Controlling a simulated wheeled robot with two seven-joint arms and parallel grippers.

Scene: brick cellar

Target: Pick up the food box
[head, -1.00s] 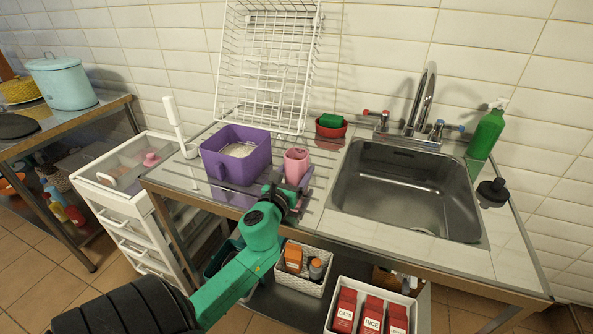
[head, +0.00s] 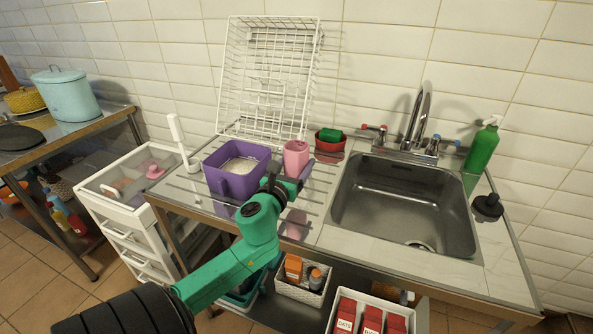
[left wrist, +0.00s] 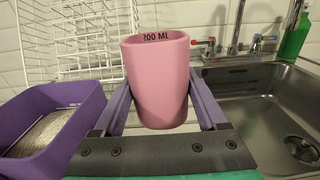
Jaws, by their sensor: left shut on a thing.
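A pink cup marked 200 ML (head: 296,157) is between the fingers of my left gripper (head: 288,182). In the left wrist view the purple fingers close on both sides of the cup (left wrist: 161,80), which is upright. It is held above the drainboard, with its pink reflection apart below it. Red boxes with labels, one reading OATS (head: 344,318), stand in a white bin on the shelf below, partly cut off by the frame. An orange box (head: 293,268) stands in a white basket there. Which one the task means by food box I cannot tell. My right gripper is not in view.
A purple container (head: 233,185) with pale contents stands left of the cup. A wire rack (head: 268,65) leans behind. A red bowl with a green sponge (head: 329,137), a sink (head: 405,205) and a green bottle (head: 482,146) are to the right.

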